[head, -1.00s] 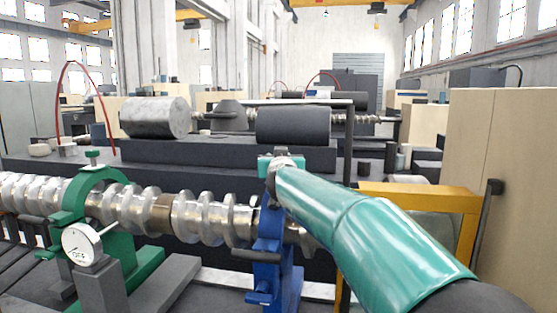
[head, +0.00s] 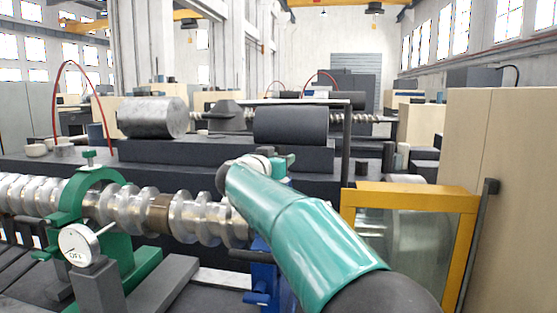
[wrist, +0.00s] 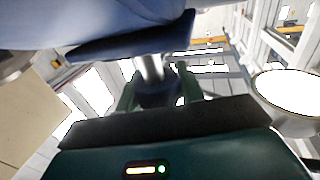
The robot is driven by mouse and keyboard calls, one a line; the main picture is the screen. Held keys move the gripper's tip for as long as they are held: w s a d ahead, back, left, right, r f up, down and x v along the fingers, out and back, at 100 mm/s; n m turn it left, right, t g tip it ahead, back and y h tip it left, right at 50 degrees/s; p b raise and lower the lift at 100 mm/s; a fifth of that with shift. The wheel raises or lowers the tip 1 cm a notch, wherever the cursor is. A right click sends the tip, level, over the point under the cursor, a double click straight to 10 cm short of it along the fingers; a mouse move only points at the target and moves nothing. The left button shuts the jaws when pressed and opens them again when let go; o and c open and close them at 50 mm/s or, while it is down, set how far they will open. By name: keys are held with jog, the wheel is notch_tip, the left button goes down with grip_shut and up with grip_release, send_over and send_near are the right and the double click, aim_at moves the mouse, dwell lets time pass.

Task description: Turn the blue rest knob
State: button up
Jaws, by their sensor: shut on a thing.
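The blue rest (head: 262,272) stands around the right part of the long metal screw shaft (head: 205,217). Its upper part is hidden behind my green arm in the head view. In the wrist view, my gripper (wrist: 158,92) has its two green fingers on either side of a dark blue knob (wrist: 157,94). The knob sits on a short metal stem (wrist: 151,68) that runs to the blue rest's body (wrist: 100,25). My gripper is shut on this knob. In the head view the fingers and knob are hidden behind my arm.
A green rest (head: 88,205) with a green top knob stands around the shaft at left. A white dial gauge (head: 78,243) is in front of it. A yellow frame (head: 410,190) and a tall beige cabinet (head: 500,190) stand to the right of my arm.

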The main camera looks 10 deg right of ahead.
jog(key=m+g+h, duration=0.3)
jog(key=g+h, duration=0.1)
jog(key=shift+s+m, duration=0.15)
jog(key=shift+m, duration=0.25)
jog(key=shift+s+d+r+m+g+h, duration=0.1)
jog(key=shift+m+g+h, duration=0.4)
jog(key=shift+g, duration=0.45)
jog(key=shift+s+a+r+m+g+h, duration=0.1)
jog(key=shift+m+g+h, duration=0.2)
jog(key=shift+m+g, duration=0.5)
jog(key=shift+s+d+m+g+h, duration=0.1)
jog(key=shift+m+g+h, duration=0.35)
jog(key=shift+g, duration=0.6)
jog(key=shift+d+f+m+g, duration=0.1)
jog(key=shift+f+m+g, duration=0.1)
jog(key=shift+m+g, duration=0.3)
jog(key=o, duration=1)
jog(key=shift+s, duration=0.1)
